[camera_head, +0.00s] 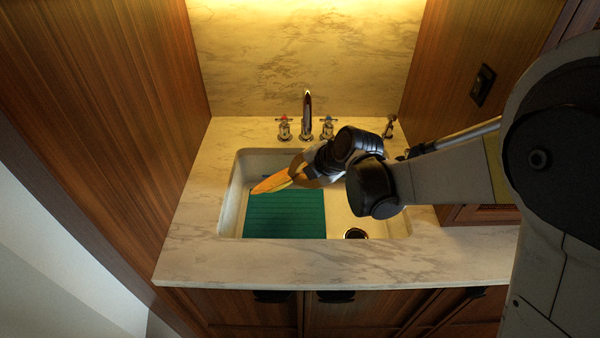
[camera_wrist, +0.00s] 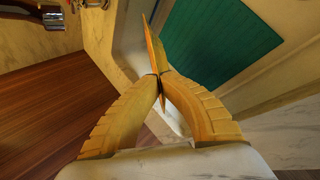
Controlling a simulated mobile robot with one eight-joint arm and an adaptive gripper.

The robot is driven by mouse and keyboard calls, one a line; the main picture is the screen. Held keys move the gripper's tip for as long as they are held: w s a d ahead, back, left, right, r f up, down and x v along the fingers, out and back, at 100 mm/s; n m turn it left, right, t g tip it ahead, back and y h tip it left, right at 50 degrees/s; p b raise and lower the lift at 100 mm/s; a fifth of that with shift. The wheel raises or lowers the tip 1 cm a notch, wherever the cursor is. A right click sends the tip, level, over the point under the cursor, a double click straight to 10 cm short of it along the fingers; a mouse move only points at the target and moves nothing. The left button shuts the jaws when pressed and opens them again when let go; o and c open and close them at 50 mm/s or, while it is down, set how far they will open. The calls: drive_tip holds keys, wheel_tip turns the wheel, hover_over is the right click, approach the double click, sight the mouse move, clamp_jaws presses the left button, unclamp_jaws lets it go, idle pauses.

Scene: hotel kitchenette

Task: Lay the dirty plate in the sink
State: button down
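The plate (camera_head: 270,184) shows in the head view as a narrow orange-yellow shape, tilted and seen nearly edge-on, above the left part of the sink (camera_head: 231,199). In the wrist view the plate (camera_wrist: 155,50) is a thin edge-on strip between the fingertips. My gripper (camera_wrist: 160,84) has its two yellow fingers closed on it; in the head view my gripper (camera_head: 295,171) is over the sink basin. The plate's faces and any dirt on them cannot be made out. The plate appears held above the basin floor; its exact height is unclear.
A teal ribbed mat (camera_head: 285,216) lies on the left of the basin floor, with a drain (camera_head: 355,233) to its right. The faucet (camera_head: 307,115) and its handles stand behind the sink. A wooden panel (camera_head: 110,90) rises on the left. The marble counter's front strip (camera_head: 300,262) is clear.

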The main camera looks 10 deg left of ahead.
wheel_tip(320, 180, down, 14)
drive_tip(key=b, duration=1)
drive_tip(key=shift+f, duration=0.2)
drive_tip(key=c, duration=1.5)
unclamp_jaws()
drive_tip(key=shift+c, duration=0.2)
drive_tip(key=v, duration=1.2)
